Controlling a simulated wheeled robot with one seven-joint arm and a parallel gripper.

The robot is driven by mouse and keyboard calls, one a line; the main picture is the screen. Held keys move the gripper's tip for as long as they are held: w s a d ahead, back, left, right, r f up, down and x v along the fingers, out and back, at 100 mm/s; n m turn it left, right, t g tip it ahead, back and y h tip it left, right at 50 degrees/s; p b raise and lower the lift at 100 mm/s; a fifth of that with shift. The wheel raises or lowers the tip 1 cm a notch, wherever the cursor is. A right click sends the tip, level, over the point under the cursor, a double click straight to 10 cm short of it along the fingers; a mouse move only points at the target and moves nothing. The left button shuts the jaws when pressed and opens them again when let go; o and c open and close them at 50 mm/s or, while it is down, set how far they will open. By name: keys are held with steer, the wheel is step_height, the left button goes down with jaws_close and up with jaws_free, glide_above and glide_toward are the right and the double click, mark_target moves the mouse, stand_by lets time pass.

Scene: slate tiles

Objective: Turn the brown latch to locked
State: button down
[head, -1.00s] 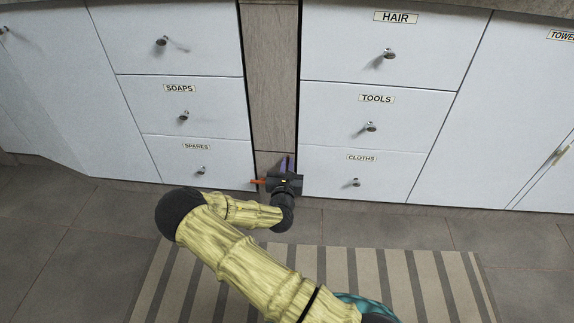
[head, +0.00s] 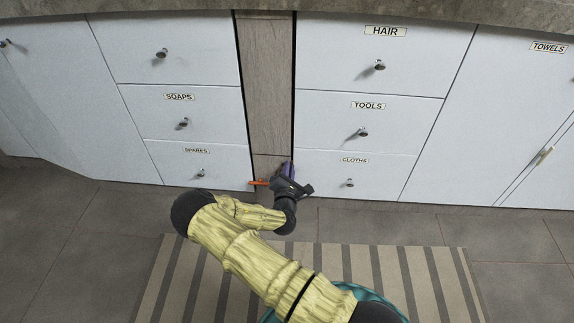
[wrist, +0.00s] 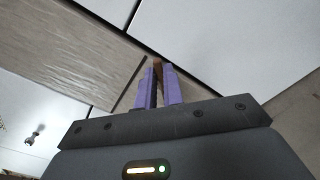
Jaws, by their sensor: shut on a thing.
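The brown latch (wrist: 157,68) shows as a thin brown piece between the purple fingers in the wrist view, at the foot of the wood-grain panel beside the white drawer. My gripper (wrist: 159,76) is shut on it, and the fingers hide most of it. In the head view my gripper (head: 287,170) is low at the panel's foot, beside the CLOTHS drawer, with its dark body tilted. The latch cannot be made out there, so its angle is unclear. A small orange piece (head: 259,183) sticks out left of my gripper; I cannot tell what it belongs to.
The wood-grain panel (head: 266,90) stands between two columns of white drawers. The SPARES knob (head: 201,174) is to the left and the CLOTHS knob (head: 349,183) to the right, both sticking out. A striped rug (head: 420,275) lies on the tiled floor in front.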

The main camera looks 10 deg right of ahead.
steer(key=shift+s+d+f+m+p, duration=0.1)
steer(key=shift+f+m+p, duration=0.45)
steer(key=shift+m, duration=1.05)
steer(key=shift+d+f+m+p, duration=0.15)
steer(key=shift+m+p, duration=0.65)
steer(key=shift+m, duration=0.8)
steer(key=shift+s+d+f+m+p, duration=0.1)
steer(key=shift+f+m+p, duration=0.45)
steer(key=shift+m, duration=1.05)
steer(key=shift+r, duration=0.2)
steer(key=c, duration=1.5)
jaws_free()
steer(key=p+v, duration=0.6)
steer(key=v, duration=1.1)
steer(key=shift+s, duration=0.15)
